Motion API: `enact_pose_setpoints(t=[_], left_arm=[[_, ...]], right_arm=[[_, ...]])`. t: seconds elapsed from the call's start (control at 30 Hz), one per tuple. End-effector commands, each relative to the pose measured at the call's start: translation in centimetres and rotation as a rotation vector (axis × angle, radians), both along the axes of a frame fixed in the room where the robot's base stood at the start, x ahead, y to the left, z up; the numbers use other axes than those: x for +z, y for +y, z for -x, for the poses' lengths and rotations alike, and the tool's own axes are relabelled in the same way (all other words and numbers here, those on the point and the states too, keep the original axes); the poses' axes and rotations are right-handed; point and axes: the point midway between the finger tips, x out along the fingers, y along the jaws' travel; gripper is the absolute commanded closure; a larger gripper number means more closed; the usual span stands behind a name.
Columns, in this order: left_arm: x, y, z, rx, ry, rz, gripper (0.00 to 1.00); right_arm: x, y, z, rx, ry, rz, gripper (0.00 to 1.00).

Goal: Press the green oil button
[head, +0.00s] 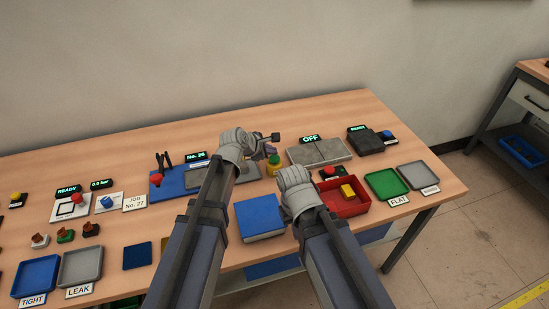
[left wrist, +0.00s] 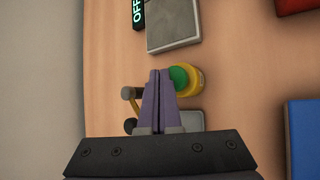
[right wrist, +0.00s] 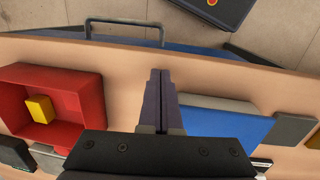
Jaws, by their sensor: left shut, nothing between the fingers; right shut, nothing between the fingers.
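The green oil button (head: 274,159) sits on a round yellow housing (head: 272,170) near the middle of the table. In the left wrist view the green cap (left wrist: 179,77) shows just right of my left fingertips, partly hidden by them. My left gripper (head: 269,150) is shut and empty, with its purple fingertips very close to the cap. I cannot tell whether they touch it. My right gripper (right wrist: 160,76) is shut and empty near the table's front edge, beside the blue box. Its fingers are hidden in the head view.
A blue box (head: 259,217) stands in front of the button. A red bin (head: 345,209) with a yellow block (head: 347,191) is to the right. A grey plate (head: 319,152) with an OFF display (head: 310,139) lies behind right. A blue board (head: 174,184) lies left.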

Motion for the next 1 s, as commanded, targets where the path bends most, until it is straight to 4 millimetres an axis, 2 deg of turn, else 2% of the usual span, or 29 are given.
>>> enact_pose_setpoints(t=[1.0], left_arm=[[-0.83,0.00,0.00,0.000,0.000,0.000,1.00]], right_arm=[[-0.84,0.00,0.00,0.000,0.000,0.000,1.00]])
